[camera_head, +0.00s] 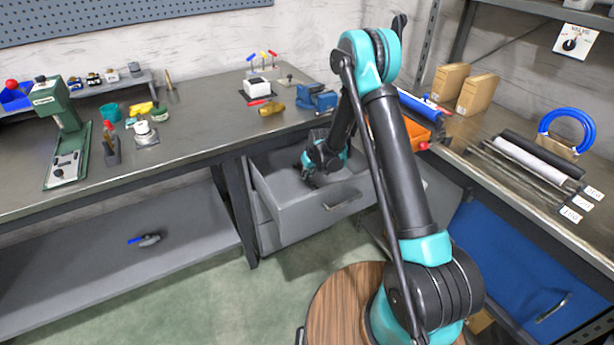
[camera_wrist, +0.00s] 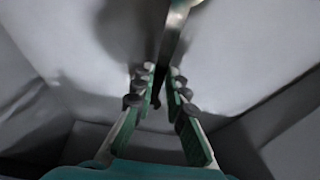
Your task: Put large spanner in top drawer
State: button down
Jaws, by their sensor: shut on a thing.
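My gripper (camera_head: 310,176) is down inside the open top drawer (camera_head: 312,214) of the grey cabinet under the workbench. In the wrist view my gripper (camera_wrist: 161,88) has its fingertips closed on a thin metal spanner (camera_wrist: 174,38), which runs up and away from the fingers, its far end leaving the picture. The grey drawer interior (camera_wrist: 225,55) is around it. I cannot tell whether the spanner touches the drawer bottom. In the head view the spanner cannot be made out.
The workbench (camera_head: 190,135) above holds a green press (camera_head: 62,140), a blue vise (camera_head: 318,98) and small tools. An orange bin (camera_head: 412,130) stands right of my arm. A blue-handled tool (camera_head: 147,240) lies on the lower shelf.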

jog(key=shift+f, duration=0.45)
jog(key=shift+f, duration=0.15)
jog(key=c, duration=1.5)
grip_release()
jog(key=shift+c, duration=0.2)
jog(key=v, duration=1.3)
jog(key=s+d+r+m+h, duration=0.1)
jog(key=s+d+r+m, duration=0.1)
jog(key=s+d+r, duration=0.4)
jog(key=s+d+r+m, duration=0.1)
jog(key=s+d+r, duration=0.3)
jog(key=s+d, duration=0.35)
jog(key=s+d+m, duration=0.2)
jog(key=s+d, duration=0.3)
jog(key=s, duration=0.4)
jog(key=s+d+m+h, duration=0.1)
jog(key=s+d, duration=0.4)
jog(key=s, duration=0.5)
jog(key=shift+d+f+m+h, duration=0.3)
jog(key=shift+d+f+m, duration=0.1)
